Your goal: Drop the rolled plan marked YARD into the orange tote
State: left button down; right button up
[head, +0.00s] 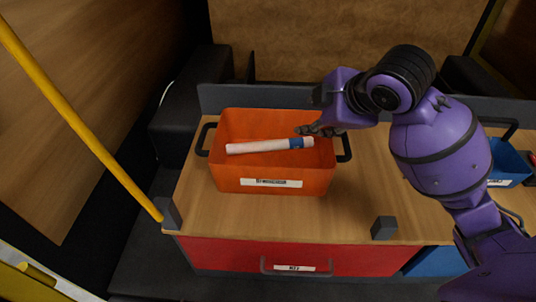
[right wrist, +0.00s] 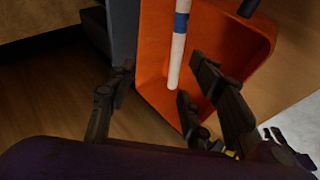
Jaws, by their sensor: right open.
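The orange tote (head: 275,184) stands on the wooden bench top, with a white label on its front and dark handles at its ends. A white rolled plan (head: 262,146) with a blue band near its right end lies within the tote's outline; its marking is not readable. I cannot tell whether it rests on the tote's floor. My right gripper (head: 305,130) is open, over the tote's right part near the banded end. The right wrist view shows its spread fingers (right wrist: 164,66), the roll (right wrist: 178,50) and the tote (right wrist: 232,40). My left gripper is not in view.
A red drawer (head: 340,256) with a handle is below the bench top. A blue bin (head: 510,166) stands at the right, partly behind my right arm. A yellow pole (head: 80,125) slants at the left. Bare bench top (head: 365,195) shows right of the tote.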

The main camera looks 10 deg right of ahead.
jog(key=v, duration=0.5)
jog(key=shift+s+d+r, duration=0.1)
jog(key=shift+s+r, duration=0.2)
